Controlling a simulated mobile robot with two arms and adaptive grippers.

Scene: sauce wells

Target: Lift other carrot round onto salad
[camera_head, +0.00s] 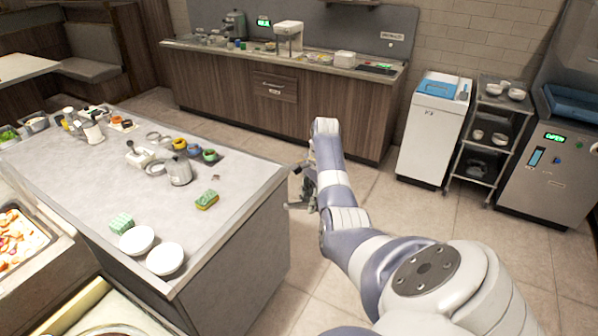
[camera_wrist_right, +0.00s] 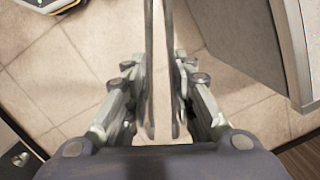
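I cannot make out any carrot round. A container of green leaves (camera_head: 8,135), possibly the salad, sits at the far left end of the grey-topped island. A tray of mixed orange and white food (camera_head: 16,240) is at the left edge; its pieces are too small to name. My right gripper (camera_head: 291,188) is beside the island's right edge, over the floor and away from the food. Its fingers (camera_wrist_right: 160,80) show in the right wrist view with a narrow strip of floor between them and nothing visible held. My left gripper is out of view.
The island top (camera_head: 95,185) carries two white bowls (camera_head: 165,259), a yellow-green sponge (camera_head: 207,199), a kettle-like pot (camera_head: 179,171) and small colored cups (camera_head: 194,149). A back counter (camera_head: 230,88), a white cabinet (camera_head: 433,130) and a rack stand behind. Floor is clear between.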

